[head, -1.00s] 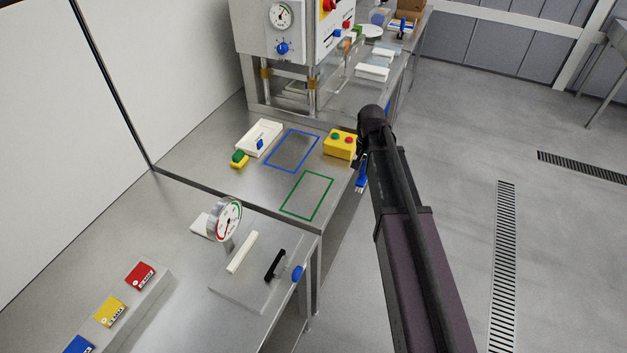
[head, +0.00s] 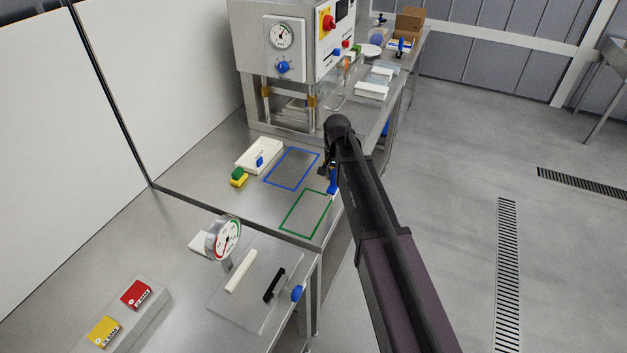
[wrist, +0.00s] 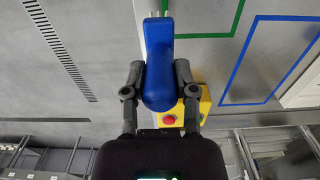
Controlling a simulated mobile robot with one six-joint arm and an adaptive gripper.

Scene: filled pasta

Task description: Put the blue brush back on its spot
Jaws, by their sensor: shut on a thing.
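The blue brush (head: 333,183) is held in my gripper (head: 329,173), near the front edge of the steel table. In the wrist view the brush (wrist: 159,50) lies between the two fingers of my gripper (wrist: 159,72), bristles toward the top of the picture. A blue outline (head: 277,165) and a green outline (head: 293,209) are marked on the tabletop. In the wrist view the blue outline (wrist: 252,45) and green outline (wrist: 223,32) are right of the brush. Both outlines look empty in the head view. My arm hides part of the gripper there.
A yellow button box (wrist: 198,100) sits beyond the brush; my arm hides it in the head view. A white tray (head: 260,154) and a green-yellow block (head: 238,176) lie left of the blue outline. A gauge (head: 226,238) stands on the nearer bench. A press (head: 290,70) stands behind.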

